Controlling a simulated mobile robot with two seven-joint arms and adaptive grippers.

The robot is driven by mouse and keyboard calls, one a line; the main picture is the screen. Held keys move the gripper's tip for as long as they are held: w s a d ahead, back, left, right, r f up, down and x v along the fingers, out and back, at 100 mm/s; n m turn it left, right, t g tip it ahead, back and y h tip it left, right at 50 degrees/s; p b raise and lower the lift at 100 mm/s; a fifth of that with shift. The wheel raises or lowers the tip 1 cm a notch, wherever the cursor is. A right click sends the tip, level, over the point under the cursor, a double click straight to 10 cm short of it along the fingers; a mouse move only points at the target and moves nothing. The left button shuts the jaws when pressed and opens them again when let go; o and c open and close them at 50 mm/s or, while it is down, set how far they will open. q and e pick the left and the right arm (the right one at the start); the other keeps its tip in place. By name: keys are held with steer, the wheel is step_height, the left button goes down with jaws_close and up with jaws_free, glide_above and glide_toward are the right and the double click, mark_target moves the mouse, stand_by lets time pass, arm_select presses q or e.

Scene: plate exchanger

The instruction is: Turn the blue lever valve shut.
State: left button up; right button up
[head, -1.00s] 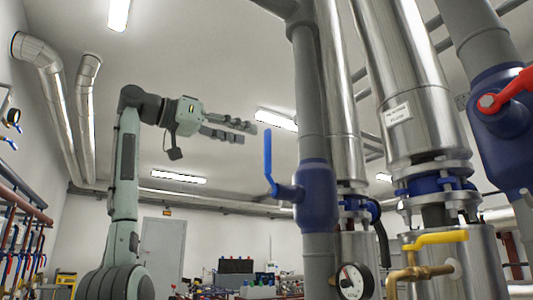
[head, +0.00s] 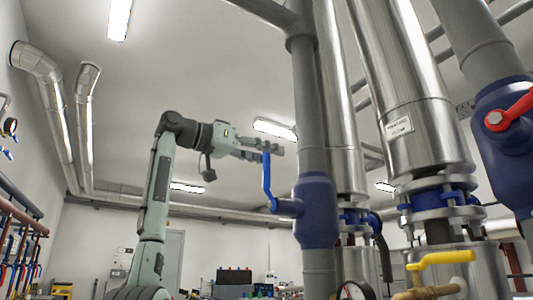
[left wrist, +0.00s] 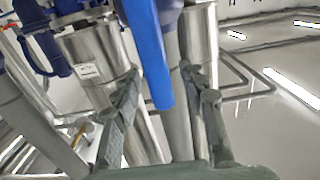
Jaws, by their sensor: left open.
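The blue lever (head: 267,182) points upward, roughly along the grey pipe, from the stem of the blue valve body (head: 316,210). My left gripper (head: 272,148) is open at the lever's upper end, and its fingers overlap the lever in the head view. In the left wrist view, the lever (left wrist: 149,55) reaches down between the two spread fingers (left wrist: 161,75). A gap shows on each side of it, so no grip is visible. My right gripper is not in view.
The grey pipe (head: 309,110) and silver clad pipes (head: 405,90) stand close to the right of the lever. A red-handled valve (head: 505,118) and a yellow lever (head: 440,259) are farther right.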

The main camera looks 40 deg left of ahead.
arm_select(q)
jaws_close()
steer(key=shift+d, duration=0.1)
stand_by(0.4)
